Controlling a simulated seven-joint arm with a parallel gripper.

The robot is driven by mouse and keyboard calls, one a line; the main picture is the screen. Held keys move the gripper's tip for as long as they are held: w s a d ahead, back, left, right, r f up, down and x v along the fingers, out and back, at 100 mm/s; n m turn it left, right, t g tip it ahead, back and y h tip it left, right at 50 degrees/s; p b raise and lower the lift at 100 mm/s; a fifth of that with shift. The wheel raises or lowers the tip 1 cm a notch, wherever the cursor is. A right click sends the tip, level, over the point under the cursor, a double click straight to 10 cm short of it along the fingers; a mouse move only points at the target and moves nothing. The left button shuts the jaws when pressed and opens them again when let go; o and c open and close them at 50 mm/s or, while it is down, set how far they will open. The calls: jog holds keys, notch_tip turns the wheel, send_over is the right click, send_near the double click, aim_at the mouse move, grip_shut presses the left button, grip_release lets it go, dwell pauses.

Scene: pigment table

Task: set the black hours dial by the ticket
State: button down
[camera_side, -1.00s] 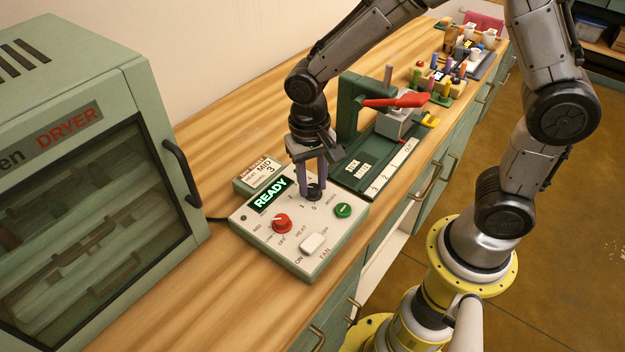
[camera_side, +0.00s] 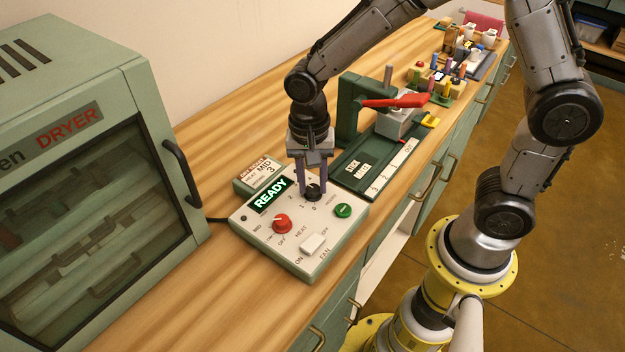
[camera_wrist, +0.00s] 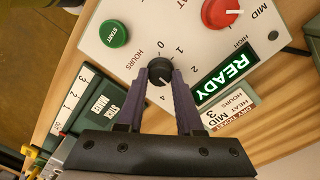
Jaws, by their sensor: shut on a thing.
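The black hours dial (camera_side: 314,192) is on the control panel (camera_side: 262,236). In the wrist view the dial (camera_wrist: 160,71) sits between both finger tips. My gripper (camera_side: 313,188) points down and is shut on the dial; it also shows in the wrist view (camera_wrist: 161,76). The marks 0, 1, 2 and 4 show around the dial; the 3 is hidden by a finger. I cannot tell which mark the dial points at. The ticket (camera_side: 262,173) behind the panel reads heat MID, hours 3; it also shows in the wrist view (camera_wrist: 228,110).
The panel has a red heat dial (camera_side: 281,224), a white fan switch (camera_side: 312,243), a green start button (camera_side: 343,210) and a READY display (camera_side: 268,195). The dryer (camera_side: 95,150) stands left. A green press (camera_side: 352,112) with a red lever stands behind right. Bare wood lies before the dryer.

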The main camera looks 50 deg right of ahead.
aim_at(310, 187)
jog(key=shift+r, duration=0.1)
jog(key=c, duration=0.6)
grip_release()
jog(key=shift+o, duration=0.2)
notch_tip(310, 187, up, 14)
jog(key=shift+w+a, duration=0.15)
jog(key=shift+w, duration=0.1)
